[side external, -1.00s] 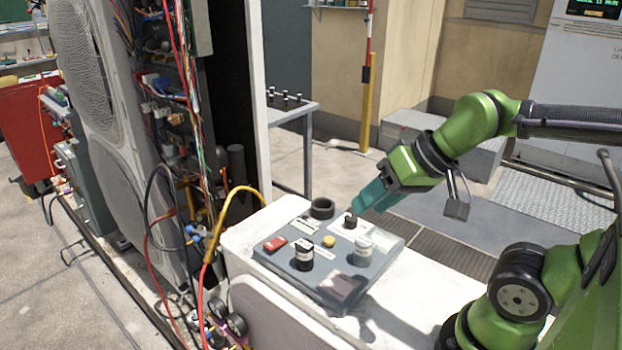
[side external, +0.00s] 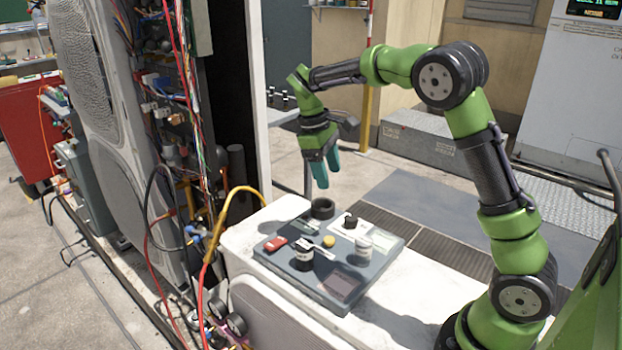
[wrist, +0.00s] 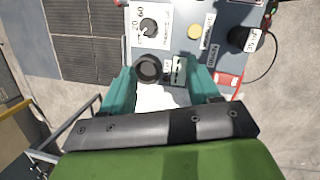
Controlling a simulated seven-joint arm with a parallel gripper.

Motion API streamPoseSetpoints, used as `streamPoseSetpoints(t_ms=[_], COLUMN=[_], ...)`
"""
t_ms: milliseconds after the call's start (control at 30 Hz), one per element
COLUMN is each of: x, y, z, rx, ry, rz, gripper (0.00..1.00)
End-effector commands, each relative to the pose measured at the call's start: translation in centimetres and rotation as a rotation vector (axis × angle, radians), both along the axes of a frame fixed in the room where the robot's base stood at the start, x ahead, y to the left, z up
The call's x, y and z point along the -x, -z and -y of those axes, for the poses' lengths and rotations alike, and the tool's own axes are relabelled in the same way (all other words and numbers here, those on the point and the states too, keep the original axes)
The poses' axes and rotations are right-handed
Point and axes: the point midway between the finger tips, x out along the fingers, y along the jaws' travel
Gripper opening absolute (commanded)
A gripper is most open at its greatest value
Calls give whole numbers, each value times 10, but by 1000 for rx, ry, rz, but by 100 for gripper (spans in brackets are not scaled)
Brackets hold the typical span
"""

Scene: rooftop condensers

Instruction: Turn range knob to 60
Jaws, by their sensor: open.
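The range knob appears to be the small black knob (side external: 350,222) on a white plate on the grey control panel (side external: 310,283). In the wrist view the knob (wrist: 149,26) sits at the top, with a printed scale around it that includes 60 and 20. Its exact pointer setting is too small to read surely. My gripper (side external: 330,184) is open and empty, teal fingers pointing down, above and behind the panel's far edge, clear of the knob. In the wrist view its fingers (wrist: 161,84) straddle the panel's edge area.
A wired condenser unit (side external: 95,130) stands left. Air above the panel is clear.

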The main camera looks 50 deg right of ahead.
Motion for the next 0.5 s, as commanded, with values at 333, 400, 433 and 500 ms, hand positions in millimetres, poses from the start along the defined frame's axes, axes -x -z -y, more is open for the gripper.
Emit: streamPoseSetpoints(t_ms=[333,400,433,500], x=[-18,-16,-15,-13], y=[-22,-21,-19,-14], z=[13,12,12,13], rx=[-10,-25,-27,-29], ry=[-290,-311,-317,-323], rz=[-195,-205,-207,-209], gripper=[61,61,61,61])
